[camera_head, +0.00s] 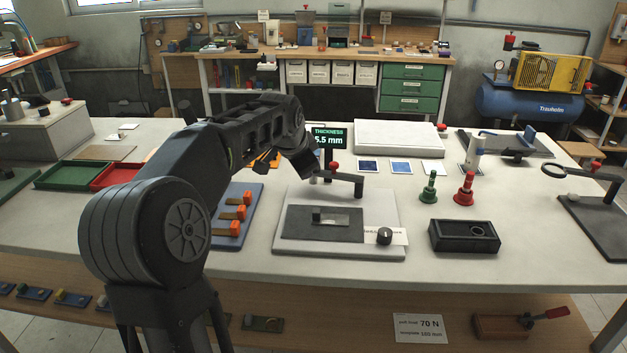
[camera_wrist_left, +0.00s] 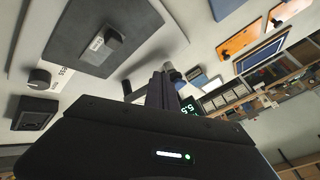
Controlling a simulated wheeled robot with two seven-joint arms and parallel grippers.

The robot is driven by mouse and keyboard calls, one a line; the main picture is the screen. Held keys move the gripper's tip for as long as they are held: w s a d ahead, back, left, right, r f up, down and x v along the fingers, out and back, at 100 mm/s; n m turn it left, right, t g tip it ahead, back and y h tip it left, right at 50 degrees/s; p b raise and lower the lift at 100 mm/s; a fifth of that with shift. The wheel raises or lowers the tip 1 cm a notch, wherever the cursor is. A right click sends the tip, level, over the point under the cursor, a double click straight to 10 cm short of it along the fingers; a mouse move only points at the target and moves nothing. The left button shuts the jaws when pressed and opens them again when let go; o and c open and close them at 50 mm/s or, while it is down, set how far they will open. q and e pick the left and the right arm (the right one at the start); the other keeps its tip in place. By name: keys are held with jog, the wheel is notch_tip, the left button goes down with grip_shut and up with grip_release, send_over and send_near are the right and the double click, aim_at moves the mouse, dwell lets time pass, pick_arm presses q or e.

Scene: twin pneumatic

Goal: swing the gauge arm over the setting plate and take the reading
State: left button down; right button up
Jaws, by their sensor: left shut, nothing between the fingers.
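The gauge stands on a pale base plate (camera_head: 290,237) in the middle of the table. A small grey block (camera_head: 330,215) lies on that plate; the block also shows in the left wrist view (camera_wrist_left: 105,43). A display (camera_head: 328,137) reads THICKNESS 5.5 mm. My left gripper (camera_wrist_left: 158,90) is shut and empty near the gauge arm's left end; contact cannot be told. My right gripper is out of view.
A black knob (camera_head: 384,236) is at the base's front right. An open black box (camera_head: 464,236), green (camera_head: 429,188) and red (camera_head: 465,190) handled pieces stand right. A blue board (camera_head: 232,218) with orange-ended pieces lies left, beside my left arm.

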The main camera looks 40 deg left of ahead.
pick_arm(q)
jog(key=s+r, duration=0.1)
jog(key=r, duration=0.1)
jog(key=s+r, duration=0.1)
jog(key=shift+s+a+r, duration=0.25)
jog(key=shift+s+r, duration=0.05)
jog(key=shift+s, duration=0.05)
dwell(0.3)
